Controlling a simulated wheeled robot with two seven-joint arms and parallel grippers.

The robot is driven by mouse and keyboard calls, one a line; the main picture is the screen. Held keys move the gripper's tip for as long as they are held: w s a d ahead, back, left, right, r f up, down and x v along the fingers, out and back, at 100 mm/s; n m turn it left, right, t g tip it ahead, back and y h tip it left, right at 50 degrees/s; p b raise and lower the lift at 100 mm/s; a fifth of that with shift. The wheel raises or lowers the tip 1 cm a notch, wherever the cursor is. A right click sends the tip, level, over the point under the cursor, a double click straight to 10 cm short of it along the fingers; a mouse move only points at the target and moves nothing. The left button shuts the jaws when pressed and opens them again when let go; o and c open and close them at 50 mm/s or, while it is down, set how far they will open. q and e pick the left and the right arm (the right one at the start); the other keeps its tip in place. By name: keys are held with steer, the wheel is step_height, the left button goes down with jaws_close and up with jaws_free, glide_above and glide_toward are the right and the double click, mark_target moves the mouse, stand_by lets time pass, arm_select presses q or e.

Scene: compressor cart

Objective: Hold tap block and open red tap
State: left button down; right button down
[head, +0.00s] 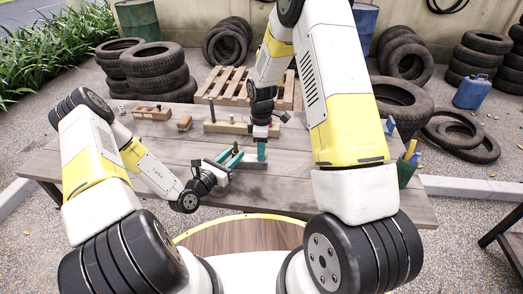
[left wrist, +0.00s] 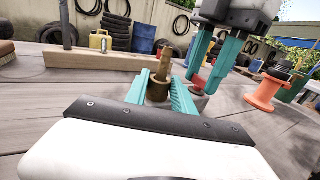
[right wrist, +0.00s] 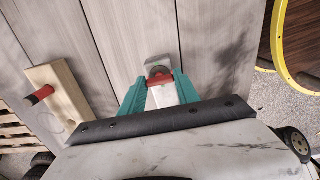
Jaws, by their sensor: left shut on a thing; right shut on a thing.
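My left gripper (left wrist: 160,92) is shut on the tap block, whose brass upright part (left wrist: 158,88) stands between the teal fingers in the left wrist view. My left gripper also shows in the head view (head: 229,158), low over the table. My right gripper (head: 261,150) points down beside it, and its teal fingers show in the left wrist view (left wrist: 212,65). In the right wrist view the red tap (right wrist: 158,79) lies between the right fingers (right wrist: 158,95), which are shut on it. The fingers hide much of the block and tap.
The wooden table (head: 120,165) has a long wooden block (head: 228,128) with pegs behind my grippers and smaller wooden pieces at the back left. A green cup (head: 405,172) stands at the right edge. An orange spool (left wrist: 263,93) shows in the left wrist view. The front left tabletop is clear.

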stand_by(0.3)
steer(key=m, duration=1.3)
steer(key=shift+m, duration=2.2)
steer(key=c, duration=0.9)
jaws_free()
